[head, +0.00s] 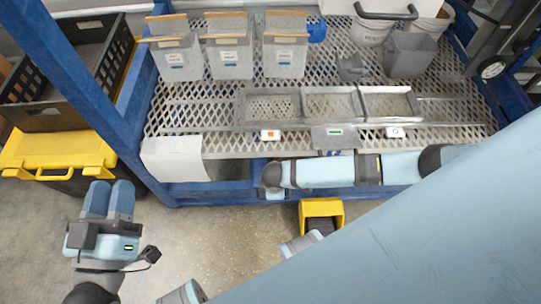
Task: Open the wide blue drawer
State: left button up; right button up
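A blue band (222,190) runs under the front edge of the mesh bench. I cannot tell whether it is the wide blue drawer's front or part of the frame. No handle shows on it, and my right arm (325,172) covers much of its middle and right. My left gripper (109,197) is over the floor at the lower left, left of the bench and apart from it. No fingers of my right gripper can be made out.
Metal trays (299,91) and grey bins (231,58) stand on the mesh bench (205,117). A black crate (40,118) sits on a yellow-lidded box (62,150) at left. A yellow bin (321,205) is on the floor before the bench. Floor (210,240) between is clear.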

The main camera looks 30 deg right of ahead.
jog(key=f+b, duration=0.2)
jog(key=f, duration=0.2)
jog(key=w+f+b, duration=0.1)
jog(key=f+b, duration=0.1)
jog(key=f, duration=0.2)
jog(key=w+f+b, duration=0.1)
jog(key=f+b, duration=0.1)
jog(key=f, duration=0.2)
jog(key=shift+d, duration=0.4)
pick_arm(q)
notch_tip(320, 180, down, 8)
jog(key=m+g, duration=0.1)
jog(key=g, duration=0.2)
jog(key=shift+w+d+f+m, duration=0.15)
jog(key=shift+w+f+m, duration=0.1)
jog(key=shift+w+m, duration=0.1)
pick_arm(e)
jog(key=shift+w+f, duration=0.1)
jog(key=shift+f, duration=0.4)
grip_shut()
